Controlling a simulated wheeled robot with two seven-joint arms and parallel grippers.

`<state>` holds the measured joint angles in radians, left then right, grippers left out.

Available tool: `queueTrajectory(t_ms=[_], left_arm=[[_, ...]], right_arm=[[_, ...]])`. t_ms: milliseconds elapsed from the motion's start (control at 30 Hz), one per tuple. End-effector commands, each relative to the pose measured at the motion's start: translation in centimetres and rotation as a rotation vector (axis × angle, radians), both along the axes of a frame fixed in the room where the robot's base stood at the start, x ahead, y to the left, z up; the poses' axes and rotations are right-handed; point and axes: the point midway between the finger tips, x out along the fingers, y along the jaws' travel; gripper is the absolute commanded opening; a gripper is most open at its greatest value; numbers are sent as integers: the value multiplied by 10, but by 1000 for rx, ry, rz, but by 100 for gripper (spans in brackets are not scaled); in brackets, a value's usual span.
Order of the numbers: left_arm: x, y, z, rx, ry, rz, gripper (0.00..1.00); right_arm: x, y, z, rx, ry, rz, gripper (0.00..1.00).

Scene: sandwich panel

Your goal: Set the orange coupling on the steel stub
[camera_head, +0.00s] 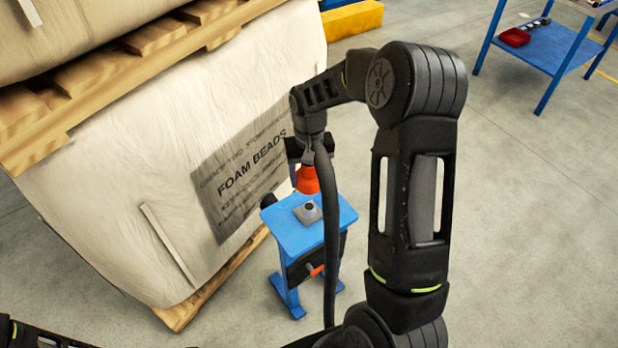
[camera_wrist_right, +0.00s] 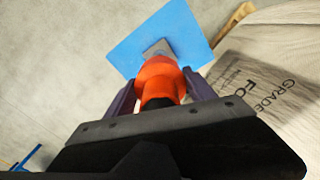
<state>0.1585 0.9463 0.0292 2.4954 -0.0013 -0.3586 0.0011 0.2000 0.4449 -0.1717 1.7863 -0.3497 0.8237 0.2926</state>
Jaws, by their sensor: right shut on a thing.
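The orange coupling (camera_head: 307,181) is held in my right gripper (camera_head: 307,165) above the small blue stand. In the right wrist view the orange coupling (camera_wrist_right: 160,79) sits between the two fingers of my right gripper (camera_wrist_right: 153,92). The steel stub (camera_head: 308,211) is a grey plate with a short dark-topped post on the blue stand top. In the head view the coupling is above the stub and apart from it. In the right wrist view the coupling hides most of the stub (camera_wrist_right: 157,47). Part of my left arm shows at the lower left; its gripper is out of view.
The blue stand (camera_head: 290,237) stands beside a large white sack (camera_head: 150,190) marked FOAM BEADS on a wooden pallet. A blue table (camera_head: 550,48) with a red tray (camera_head: 514,37) stands at the back right.

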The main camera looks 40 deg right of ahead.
Motion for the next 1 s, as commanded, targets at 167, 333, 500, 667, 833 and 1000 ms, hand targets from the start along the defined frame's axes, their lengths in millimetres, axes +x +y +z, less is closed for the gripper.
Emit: queueTrajectory(t_ms=[167,333,500,667,833,1000], left_arm=[[0,0,0,0,0,0,72],[0,0,-4,0,0,0,72],[0,0,-12,0,0,0,72],[0,0,-22,0,0,-1,72],[0,0,-32,1,-1,-2,72],[0,0,-43,1,-1,-2,72]], right_arm=[[0,0,0,0,-1,1,16],[0,1,-6,0,-1,2,16],[0,1,-16,0,-1,2,16],[0,1,-30,0,0,2,16],[0,1,-45,0,1,2,16],[0,1,-60,0,0,2,16]])
